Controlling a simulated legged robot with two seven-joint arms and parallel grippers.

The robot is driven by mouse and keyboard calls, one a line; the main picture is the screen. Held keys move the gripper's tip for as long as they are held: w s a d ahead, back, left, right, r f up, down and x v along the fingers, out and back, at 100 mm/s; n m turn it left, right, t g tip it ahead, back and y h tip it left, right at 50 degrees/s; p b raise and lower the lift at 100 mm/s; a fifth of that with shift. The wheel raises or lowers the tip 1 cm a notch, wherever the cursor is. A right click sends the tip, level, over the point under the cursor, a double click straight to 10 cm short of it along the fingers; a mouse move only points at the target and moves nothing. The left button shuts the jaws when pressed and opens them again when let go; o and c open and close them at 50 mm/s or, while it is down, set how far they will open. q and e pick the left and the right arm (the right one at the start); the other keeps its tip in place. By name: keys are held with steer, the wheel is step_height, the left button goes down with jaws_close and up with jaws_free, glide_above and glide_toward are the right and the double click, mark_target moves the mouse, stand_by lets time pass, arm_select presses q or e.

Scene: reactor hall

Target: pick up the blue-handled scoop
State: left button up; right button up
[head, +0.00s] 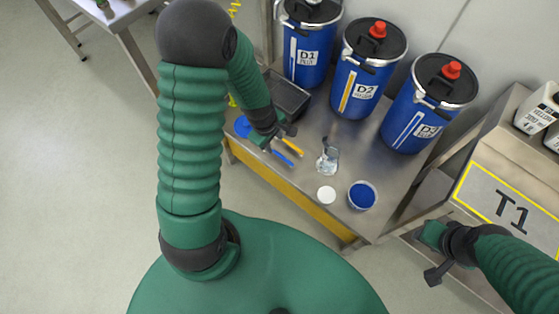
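A blue handle (283,158), which appears to be the scoop's, lies near the front edge of the steel table (305,178). A yellow handle (293,148) lies just behind it. The far ends of both are hidden by my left gripper, so I cannot see a scoop bowl. My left gripper (277,136) is just behind and left of the handles, its dark fingers spread. I cannot tell whether it touches either handle. My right gripper (434,258) is at the lower right, away from the handles, beside the T1 box; its finger opening is unclear.
Blue drums, D2 (355,85) among them, line the table's back. A dark tray (289,98) and a blue round item (242,126) are near the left arm. A clear container (328,160), white disc (326,195) and blue-filled jar (362,196) stand right. The T1 box (508,200) is far right.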

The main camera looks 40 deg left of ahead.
arm_select(q)
steer(key=b, duration=0.3)
glide_above(281, 156)
steer(key=s, duration=0.2)
step_height(281, 156, down, 10)
steer(key=shift+w+r, duration=0.15)
steer(key=shift+f+b, duration=0.3)
steer(key=f+b, duration=0.1)
steer(key=w+f, duration=0.1)
steer(key=f, duration=0.1)
steer(key=f+b, duration=0.1)
steer(key=f, duration=0.1)
steer(key=shift+w+d+b, duration=0.15)
steer(key=shift+w+b, duration=0.15)
steer(key=shift+r, duration=0.1)
steer(key=shift+c, duration=0.5)
jaws_close()
